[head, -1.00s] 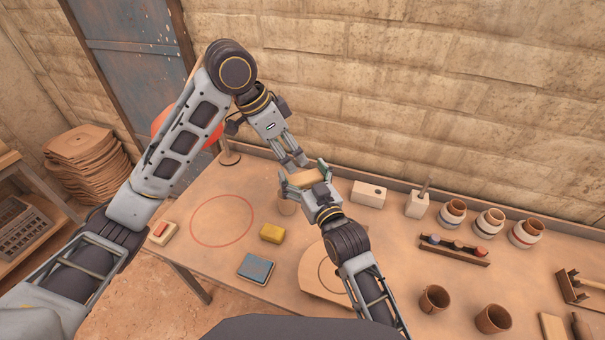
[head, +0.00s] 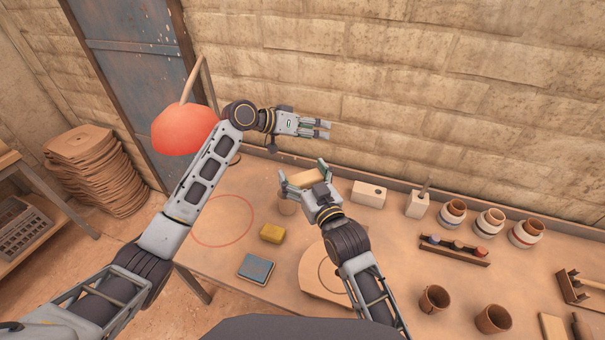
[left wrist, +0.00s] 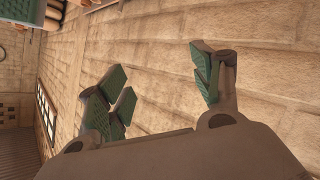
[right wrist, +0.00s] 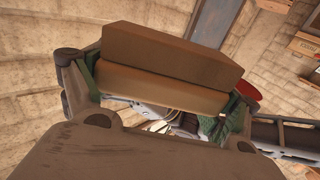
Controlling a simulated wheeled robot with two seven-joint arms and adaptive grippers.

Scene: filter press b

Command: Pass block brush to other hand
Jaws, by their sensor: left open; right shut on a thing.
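The block brush (head: 307,178) is a tan wooden block with a darker brown layer, seen closest in the right wrist view (right wrist: 165,75). My right gripper (head: 304,177) is shut on it, with a finger pad at each end, and holds it above the far part of the table. My left gripper (head: 325,130) is open and empty. It is raised in front of the brick wall, above and a little right of the brush, clearly apart from it. The left wrist view shows its spread green-padded fingers (left wrist: 160,90) with only wall between them.
A red lamp shade (head: 182,130) stands behind my left arm. The red circle's interior looks bare.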

